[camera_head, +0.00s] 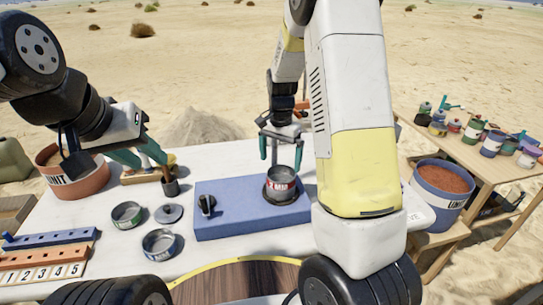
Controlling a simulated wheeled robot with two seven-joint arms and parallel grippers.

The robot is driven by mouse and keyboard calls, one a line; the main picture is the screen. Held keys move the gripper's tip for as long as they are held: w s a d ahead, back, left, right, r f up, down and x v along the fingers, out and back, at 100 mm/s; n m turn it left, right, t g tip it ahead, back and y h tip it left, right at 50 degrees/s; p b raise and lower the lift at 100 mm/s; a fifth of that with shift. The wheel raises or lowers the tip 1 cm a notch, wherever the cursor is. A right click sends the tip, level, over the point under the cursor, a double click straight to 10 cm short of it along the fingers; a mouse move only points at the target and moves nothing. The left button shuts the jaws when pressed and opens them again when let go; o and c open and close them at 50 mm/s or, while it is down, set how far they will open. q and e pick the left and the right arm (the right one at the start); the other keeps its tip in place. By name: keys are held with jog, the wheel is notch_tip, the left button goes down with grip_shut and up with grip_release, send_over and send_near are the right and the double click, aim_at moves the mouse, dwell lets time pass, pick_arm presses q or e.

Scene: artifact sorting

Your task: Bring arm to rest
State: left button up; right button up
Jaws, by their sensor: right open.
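My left gripper (140,157) is at the left, above the white table (95,215), near an orange-brown pot (85,183) and a small wooden stand. Its teal fingers look spread, but I cannot tell whether anything is between them. My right gripper (282,150) hangs over the blue box (235,220) in the middle. Its two teal fingers are apart, and they are above and around the back of a metal sieve cup (281,180) with a red label. The cup sits on a dark round base on the blue box, and the gripper does not hold it.
Two small round sieves (127,214) and a grey lid (168,213) lie on the table. A blue rack and a numbered wooden rack (45,257) are at the left. A blue bucket of reddish soil (440,190) stands at the right. A side table (470,150) holds several jars.

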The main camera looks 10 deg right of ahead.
jog(key=shift+r, duration=0.1)
jog(key=s+a+r+n+t+y, duration=0.15)
jog(key=s+r+n+t, duration=0.35)
jog(key=s+r, duration=1.1)
jog(key=s+r+n+t, duration=0.1)
jog(key=s+r+n, duration=0.3)
jog(key=s, duration=0.3)
jog(key=shift+s+r+y, duration=0.25)
jog(key=shift+s+y, duration=0.05)
jog(key=shift+y, duration=0.05)
